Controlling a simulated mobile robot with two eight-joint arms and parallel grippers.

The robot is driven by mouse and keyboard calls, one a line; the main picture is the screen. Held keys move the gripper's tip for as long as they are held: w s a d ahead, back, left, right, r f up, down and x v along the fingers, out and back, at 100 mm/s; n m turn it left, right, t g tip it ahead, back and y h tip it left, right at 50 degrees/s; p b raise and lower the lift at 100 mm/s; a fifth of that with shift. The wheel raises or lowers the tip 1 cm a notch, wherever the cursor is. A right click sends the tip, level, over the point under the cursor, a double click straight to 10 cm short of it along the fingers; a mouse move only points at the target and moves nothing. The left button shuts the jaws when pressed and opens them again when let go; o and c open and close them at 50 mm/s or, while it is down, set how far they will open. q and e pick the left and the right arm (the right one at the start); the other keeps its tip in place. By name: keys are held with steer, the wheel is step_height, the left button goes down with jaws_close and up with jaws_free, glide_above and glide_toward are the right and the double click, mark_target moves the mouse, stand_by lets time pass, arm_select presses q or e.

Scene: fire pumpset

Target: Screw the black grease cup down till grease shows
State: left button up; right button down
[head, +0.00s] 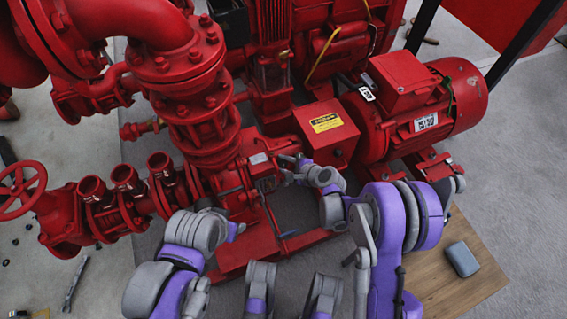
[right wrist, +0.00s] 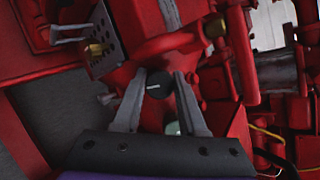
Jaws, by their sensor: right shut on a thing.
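The black grease cup (right wrist: 158,84) is a small dark round cap with a pale mark, on the red pump body, in the right wrist view. My right gripper (right wrist: 160,76) is shut on it, with one grey finger on each side. In the head view my right gripper (head: 288,168) reaches in at the middle of the red pumpset (head: 215,145), and its fingers hide the cup there. I cannot see any grease. My left arm ends by the front of the pump base, and the opening of my left gripper (head: 238,228) is not clear.
A red motor (head: 455,95) and a red box with a yellow label (head: 326,123) stand to the right. A handwheel (head: 20,190) and pipes are at left. A grey case (head: 462,259) lies on a wooden board (head: 440,295). A tool (head: 75,284) lies on the floor.

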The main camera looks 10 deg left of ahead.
steer(key=shift+m, duration=0.5)
steer(key=shift+c, duration=2.3)
jaws_free()
steer(key=p+v, duration=0.2)
steer(key=v, duration=0.9)
steer(key=shift+s+f, duration=0.1)
